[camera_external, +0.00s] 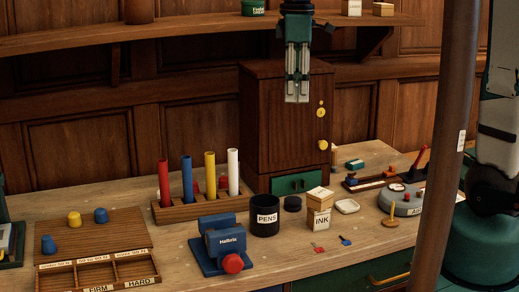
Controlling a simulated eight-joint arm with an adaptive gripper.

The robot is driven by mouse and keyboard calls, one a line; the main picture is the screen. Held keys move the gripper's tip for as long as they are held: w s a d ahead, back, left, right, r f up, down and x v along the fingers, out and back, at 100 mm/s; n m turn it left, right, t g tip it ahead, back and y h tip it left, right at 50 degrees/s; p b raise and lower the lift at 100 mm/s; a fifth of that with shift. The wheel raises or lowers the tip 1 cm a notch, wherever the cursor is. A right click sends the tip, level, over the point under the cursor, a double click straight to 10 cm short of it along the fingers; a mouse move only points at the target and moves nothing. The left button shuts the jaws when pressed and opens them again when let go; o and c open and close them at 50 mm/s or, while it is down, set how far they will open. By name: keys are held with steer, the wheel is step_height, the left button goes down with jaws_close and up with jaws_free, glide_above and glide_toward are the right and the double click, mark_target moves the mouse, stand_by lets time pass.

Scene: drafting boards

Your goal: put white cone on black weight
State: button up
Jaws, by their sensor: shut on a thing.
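My gripper (297,98) points down in front of the upper part of the wooden cabinet, well above the bench. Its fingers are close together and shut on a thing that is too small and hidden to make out. I cannot pick out a white cone on the bench. A short black round piece (292,203), which looks like the black weight, stands on the bench between the pen pot and the ink boxes. My gripper is high above it and apart from it.
The black PENS pot (265,222) and INK box (319,220) flank the black piece closely. A rack (200,208) of upright coloured tubes stands left. A blue device (219,245) sits in front. Blue and yellow pieces (74,218) stand on a wooden board. The cabinet (262,130) rises behind.

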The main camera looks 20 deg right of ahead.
glide_above(293, 199)
step_height(293, 199, down, 18)
steer(key=shift+f, duration=0.25)
stand_by(0.3)
steer(key=shift+f, duration=2.9)
steer(key=shift+f, duration=2.05)
steer(key=shift+f+b, duration=0.2)
steer(key=shift+b, duration=0.15)
steer(key=o, duration=0.9)
steer(key=shift+r, duration=0.25)
